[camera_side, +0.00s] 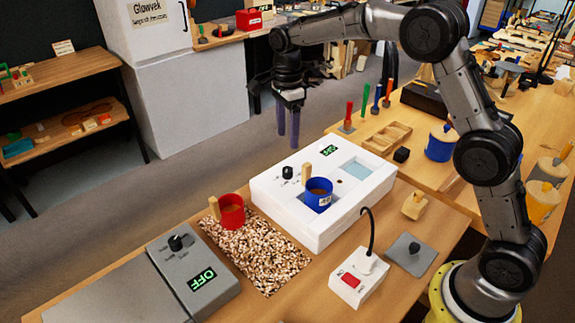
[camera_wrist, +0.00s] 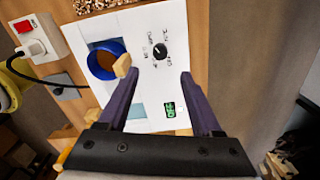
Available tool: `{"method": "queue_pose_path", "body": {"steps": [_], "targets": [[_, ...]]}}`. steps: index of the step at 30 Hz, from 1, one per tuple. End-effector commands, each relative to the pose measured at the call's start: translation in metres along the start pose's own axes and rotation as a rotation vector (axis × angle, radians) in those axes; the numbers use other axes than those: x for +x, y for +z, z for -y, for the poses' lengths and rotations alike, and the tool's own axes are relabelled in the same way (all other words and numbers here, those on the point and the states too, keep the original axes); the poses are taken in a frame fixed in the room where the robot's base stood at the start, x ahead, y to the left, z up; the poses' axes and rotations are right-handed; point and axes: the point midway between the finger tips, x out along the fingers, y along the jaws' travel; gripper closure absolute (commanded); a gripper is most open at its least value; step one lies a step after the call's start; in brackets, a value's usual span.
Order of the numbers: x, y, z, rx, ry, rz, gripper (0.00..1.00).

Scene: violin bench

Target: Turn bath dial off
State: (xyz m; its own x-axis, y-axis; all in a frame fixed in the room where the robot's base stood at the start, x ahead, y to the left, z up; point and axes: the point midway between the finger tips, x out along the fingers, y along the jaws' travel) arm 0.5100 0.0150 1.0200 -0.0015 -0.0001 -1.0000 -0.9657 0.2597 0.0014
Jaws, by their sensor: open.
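The white bath (camera_side: 275,208) stands on the bench with a blue pot (camera_side: 319,194) set in it. Its black dial (camera_side: 287,172) is at the far left of its top and shows in the wrist view (camera_wrist: 160,52) with a white pointer mark and printed labels around it. The bath's green display (camera_side: 329,150) appears to read OFF; it also shows in the wrist view (camera_wrist: 169,109). My gripper (camera_side: 288,138) is open and empty, above and behind the bath. In the wrist view its fingertips (camera_wrist: 159,75) lie either side of the dial's line, apart from it.
A grey hot plate (camera_side: 202,300) with its own dial and OFF display is at front left. A red pot (camera_side: 231,211) stands on a speckled mat (camera_side: 265,258). A white switch box (camera_side: 357,283) with a red switch and cable stands in front of the bath.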

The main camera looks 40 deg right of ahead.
Motion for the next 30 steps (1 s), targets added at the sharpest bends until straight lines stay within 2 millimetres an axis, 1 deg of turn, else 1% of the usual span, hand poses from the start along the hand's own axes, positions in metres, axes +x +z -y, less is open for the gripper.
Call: {"method": "queue_pose_path", "body": {"steps": [1, 9, 12, 15, 18, 21, 29, 30], "targets": [[0.011, 0.0, -0.001, 0.0, 0.004, -0.001, 0.34], [0.064, 0.0, -0.001, 0.0, 0.003, -0.001, 0.34], [0.081, 0.0, -0.001, 0.0, 0.003, -0.001, 0.34], [0.092, 0.0, 0.0, 0.0, 0.001, 0.0, 0.34], [0.101, 0.0, 0.0, 0.0, 0.001, 0.0, 0.34], [0.105, 0.0, 0.0, 0.0, -0.001, 0.0, 0.34], [0.106, 0.0, 0.0, 0.0, -0.002, 0.001, 0.34], [0.106, 0.0, 0.0, 0.0, -0.002, 0.0, 0.36]]}}
